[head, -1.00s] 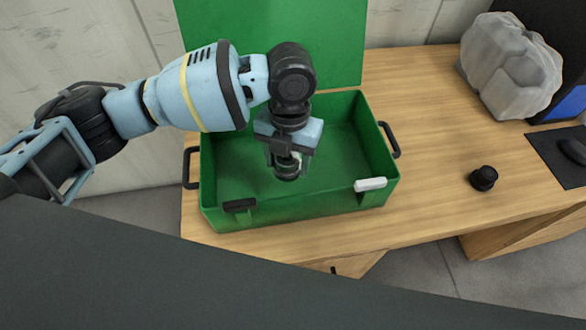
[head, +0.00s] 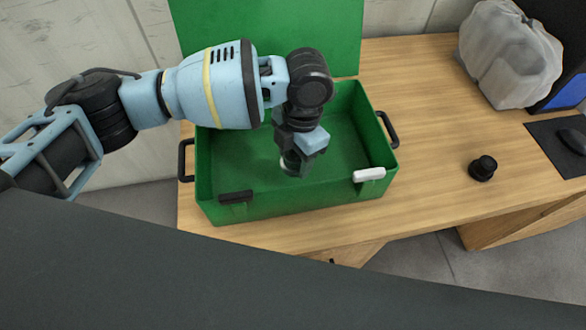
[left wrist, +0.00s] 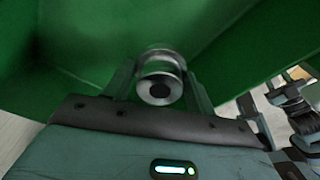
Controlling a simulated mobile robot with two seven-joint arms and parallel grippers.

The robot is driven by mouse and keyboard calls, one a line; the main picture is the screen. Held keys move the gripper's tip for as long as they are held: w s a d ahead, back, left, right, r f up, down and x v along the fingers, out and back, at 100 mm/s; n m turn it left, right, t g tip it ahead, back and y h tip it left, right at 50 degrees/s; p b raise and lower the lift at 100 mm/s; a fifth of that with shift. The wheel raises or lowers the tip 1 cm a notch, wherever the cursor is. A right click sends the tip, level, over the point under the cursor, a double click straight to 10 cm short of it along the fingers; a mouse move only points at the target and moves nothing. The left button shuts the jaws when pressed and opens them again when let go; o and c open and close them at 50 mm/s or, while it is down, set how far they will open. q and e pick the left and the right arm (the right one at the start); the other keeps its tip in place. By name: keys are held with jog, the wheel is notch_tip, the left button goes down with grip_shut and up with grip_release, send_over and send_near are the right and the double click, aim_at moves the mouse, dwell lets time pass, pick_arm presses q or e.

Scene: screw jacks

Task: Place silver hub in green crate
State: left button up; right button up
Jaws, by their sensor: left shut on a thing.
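The green crate (head: 240,214) stands open on the wooden table, with its lid raised at the back. My left gripper (head: 296,170) is inside the crate's opening, above its floor. It is shut on the silver hub (left wrist: 161,78), a shiny round piece with a dark centre, seen between the fingers in the left wrist view. In the head view the hub is mostly hidden by the gripper. The gap between hub and crate floor is hard to judge.
A black knob-like part (head: 482,168) stands on the table (head: 430,150) right of the crate. A grey plastic bag (head: 508,55), a blue-and-black box (head: 568,92) and a dark mat (head: 552,140) are farther right. The crate has black side handles and two front latches, one black, one white.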

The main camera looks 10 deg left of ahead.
aim_at(293, 184)
pick_arm(q)
jog(key=shift+f, duration=3.8)
jog(key=shift+f, duration=0.15)
jog(key=o, duration=1.4)
jog(key=r, duration=0.8)
jog(key=w+d+r, duration=0.1)
jog(key=r, duration=0.3)
jog(key=shift+r, duration=0.1)
